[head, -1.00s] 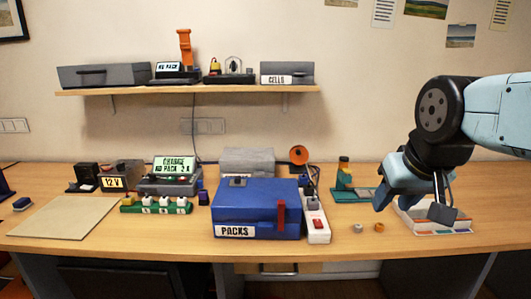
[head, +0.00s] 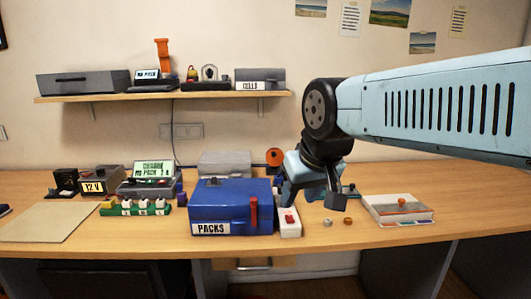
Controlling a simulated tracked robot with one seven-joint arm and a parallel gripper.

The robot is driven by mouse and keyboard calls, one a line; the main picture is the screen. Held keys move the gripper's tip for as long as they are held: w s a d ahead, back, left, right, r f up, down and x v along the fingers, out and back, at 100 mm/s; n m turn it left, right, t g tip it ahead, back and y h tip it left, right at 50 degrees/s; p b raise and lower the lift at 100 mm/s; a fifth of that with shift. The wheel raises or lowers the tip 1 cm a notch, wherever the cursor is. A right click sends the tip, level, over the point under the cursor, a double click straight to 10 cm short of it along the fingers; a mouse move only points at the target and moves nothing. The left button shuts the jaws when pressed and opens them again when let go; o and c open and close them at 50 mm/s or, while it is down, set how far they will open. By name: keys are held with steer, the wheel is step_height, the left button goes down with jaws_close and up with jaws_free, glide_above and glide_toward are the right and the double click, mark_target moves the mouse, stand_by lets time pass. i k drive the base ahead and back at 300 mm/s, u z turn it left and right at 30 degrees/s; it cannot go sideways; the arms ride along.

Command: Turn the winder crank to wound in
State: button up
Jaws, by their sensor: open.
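I cannot make out a winder crank for certain. An orange disc (head: 275,156) stands behind the right end of the blue PACKS box (head: 230,205), and I cannot tell if it belongs to a winder. A green item (head: 349,190) shows only in part behind my gripper. My gripper (head: 309,198) is open, pointing down, and looks empty. It appears in front of the bench's back half, right of the blue box, and hides what lies behind it.
A white power strip (head: 289,222) with a red switch lies beside the box. Two small parts (head: 348,221) lie right of it. A white tray (head: 398,209) with an orange knob is further right. A green block with white knobs (head: 135,208) is at left. The bench's right end is clear.

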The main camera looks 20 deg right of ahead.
mark_target(274, 156)
steer(key=u, duration=0.05)
steer(key=i, duration=1)
steer(key=z, duration=0.05)
